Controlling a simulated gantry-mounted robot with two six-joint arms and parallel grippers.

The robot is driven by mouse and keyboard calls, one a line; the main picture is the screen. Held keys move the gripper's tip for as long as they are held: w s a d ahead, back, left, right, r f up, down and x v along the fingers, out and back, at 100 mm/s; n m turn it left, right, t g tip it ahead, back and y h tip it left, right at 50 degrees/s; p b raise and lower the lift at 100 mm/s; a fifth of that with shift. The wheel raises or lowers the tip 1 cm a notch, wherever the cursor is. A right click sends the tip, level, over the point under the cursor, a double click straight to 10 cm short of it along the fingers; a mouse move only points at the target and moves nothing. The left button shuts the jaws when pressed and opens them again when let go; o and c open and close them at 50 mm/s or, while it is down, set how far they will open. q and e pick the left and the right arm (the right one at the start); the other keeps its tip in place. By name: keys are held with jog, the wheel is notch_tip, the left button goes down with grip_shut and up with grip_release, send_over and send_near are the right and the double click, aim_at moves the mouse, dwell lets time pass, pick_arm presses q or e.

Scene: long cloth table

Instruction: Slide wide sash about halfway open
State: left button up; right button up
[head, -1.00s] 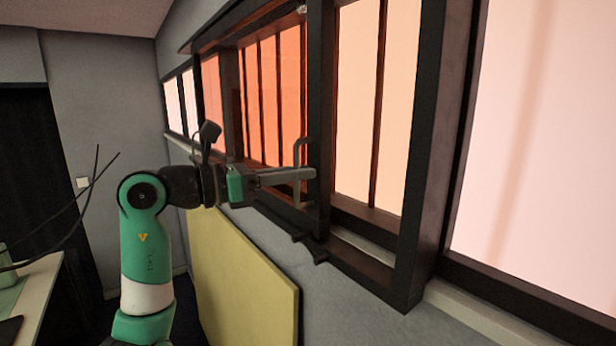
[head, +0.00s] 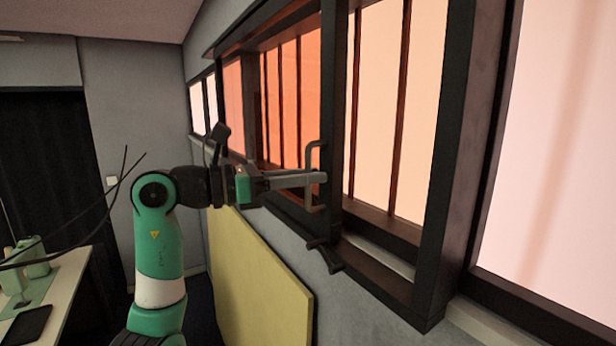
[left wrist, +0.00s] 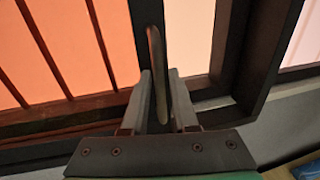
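The wide sash (head: 334,110) is a dark framed window panel with orange panes, set in a dark frame on the wall at the right. Its right stile stands left of the frame's right jamb, with a paler gap between them. A grey bar handle (head: 312,158) is on this stile; it also shows in the left wrist view (left wrist: 157,60). My left gripper (head: 318,178) reaches it from the left. In the left wrist view the fingers (left wrist: 162,85) straddle the handle, with some space visible beside it, so they look open around it. My right gripper is out of view.
The frame's right jamb (head: 455,150) and the sill (head: 380,275) project from the wall. A yellow board (head: 260,280) leans below the window. A table (head: 65,290) with a tablet (head: 27,323) and green containers (head: 35,262) stands at the left.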

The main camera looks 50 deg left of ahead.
pick_arm(q)
jog(key=b+v, duration=0.3)
jog(key=v, duration=0.8)
jog(key=shift+s, duration=0.15)
jog(key=shift+a, duration=0.1)
